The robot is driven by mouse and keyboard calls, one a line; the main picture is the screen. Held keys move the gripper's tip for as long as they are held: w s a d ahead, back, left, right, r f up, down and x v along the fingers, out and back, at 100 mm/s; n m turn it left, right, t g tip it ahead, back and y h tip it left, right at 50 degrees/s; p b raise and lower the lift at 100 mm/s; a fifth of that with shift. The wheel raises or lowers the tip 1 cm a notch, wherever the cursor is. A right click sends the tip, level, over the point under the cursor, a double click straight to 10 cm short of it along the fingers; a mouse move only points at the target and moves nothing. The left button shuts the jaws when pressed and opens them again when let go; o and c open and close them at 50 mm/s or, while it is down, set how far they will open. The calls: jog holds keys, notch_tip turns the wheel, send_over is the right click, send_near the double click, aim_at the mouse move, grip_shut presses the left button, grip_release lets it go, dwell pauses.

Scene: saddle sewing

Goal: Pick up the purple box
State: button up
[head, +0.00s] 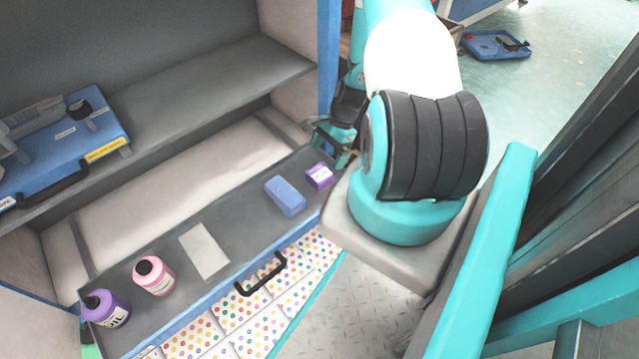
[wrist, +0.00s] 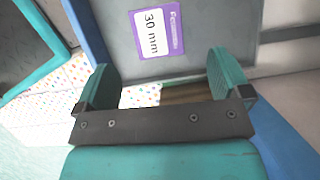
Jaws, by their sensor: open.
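The purple box (head: 319,177) is small, with a white label on its top, and sits at the right end of the dark grey drawer or shelf. In the wrist view the purple box (wrist: 174,32) shows its white label reading "30 mm", ahead of the fingers. My gripper (head: 340,140) is behind and beside the box in the head view, partly hidden by my arm. In the wrist view my gripper (wrist: 160,75) is open, with its two teal fingers apart and nothing between them. The box is beyond the fingertips, not touching them.
A blue block (head: 285,195) lies left of the purple box. Farther left are a grey-white flat card (head: 204,250), a pink bottle (head: 154,276) and a purple bottle (head: 105,308). A grey shelf (head: 215,85) overhangs behind, with a blue case (head: 65,150). A black handle (head: 262,274) fronts the drawer.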

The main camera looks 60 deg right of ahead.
aim_at(320, 173)
jog(key=b+x, duration=0.5)
jog(key=x, duration=0.3)
jog(key=shift+s, duration=0.1)
jog(key=c, duration=1.1)
jog(key=shift+o, duration=0.2)
jog(key=shift+r, duration=0.1)
jog(key=shift+r, duration=0.1)
